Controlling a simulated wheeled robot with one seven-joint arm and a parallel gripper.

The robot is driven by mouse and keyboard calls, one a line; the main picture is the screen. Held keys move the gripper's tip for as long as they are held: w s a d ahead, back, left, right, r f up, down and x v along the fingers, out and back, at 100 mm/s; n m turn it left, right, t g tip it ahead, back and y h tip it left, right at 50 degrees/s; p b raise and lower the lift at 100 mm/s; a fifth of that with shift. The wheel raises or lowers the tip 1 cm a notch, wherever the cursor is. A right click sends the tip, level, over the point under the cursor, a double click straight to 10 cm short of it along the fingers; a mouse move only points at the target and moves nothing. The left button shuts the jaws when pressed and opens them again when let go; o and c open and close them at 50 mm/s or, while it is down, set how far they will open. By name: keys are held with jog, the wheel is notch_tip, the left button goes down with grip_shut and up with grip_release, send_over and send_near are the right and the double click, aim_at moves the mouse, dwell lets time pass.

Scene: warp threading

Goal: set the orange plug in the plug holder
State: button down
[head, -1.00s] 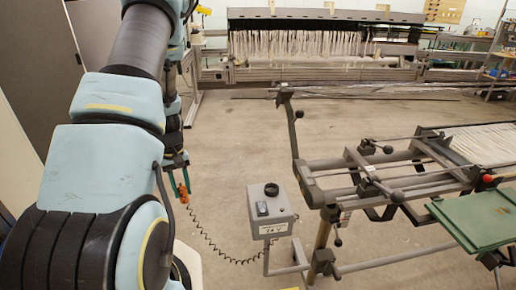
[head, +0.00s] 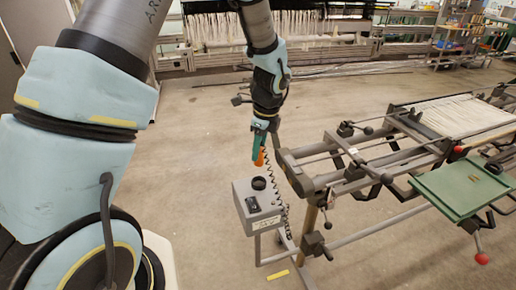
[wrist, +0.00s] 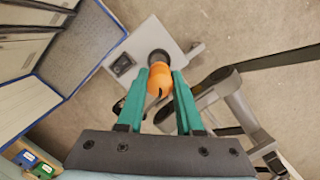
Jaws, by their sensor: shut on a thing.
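In the head view the orange plug (head: 259,158) hangs nose down in my gripper (head: 258,142), above the grey control box (head: 259,207). The black round plug holder (head: 258,183) is on the box's top, a little below the plug, with a visible gap. In the wrist view the teal fingers of my gripper (wrist: 159,77) are shut on the orange plug (wrist: 159,80). The plug holder (wrist: 158,56) shows just beyond the plug, partly hidden by it. A dark coiled cord (head: 272,178) runs down beside the plug and box.
A black switch (head: 253,204) is on the box top, beside the holder. The loom frame (head: 345,165) with levers stands close to the right of the box. A green board (head: 462,188) is further right.

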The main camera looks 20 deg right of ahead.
aim_at(259, 165)
jog(key=shift+f+b, duration=1.9)
jog(key=shift+f, duration=0.25)
jog(key=shift+f+b, duration=0.35)
jog(key=shift+f, duration=0.5)
jog(key=shift+f+b, duration=0.4)
jog(key=shift+f, duration=1)
dwell(0.4)
dwell(0.4)
jog(key=shift+c, duration=2.4)
grip_release()
notch_tip(259, 165, up, 11)
jog(key=s+d+b, duration=0.1)
jog(key=b, duration=0.1)
jog(key=s+a+r+n, duration=0.1)
jog(key=a+n, duration=1.2)
jog(key=a, duration=0.2)
jog(key=s+a+r+n+h, duration=0.1)
jog(key=s+a+n, duration=0.1)
jog(key=a+n, duration=1.1)
jog(key=a, duration=0.3)
jog(key=shift+r, duration=0.15)
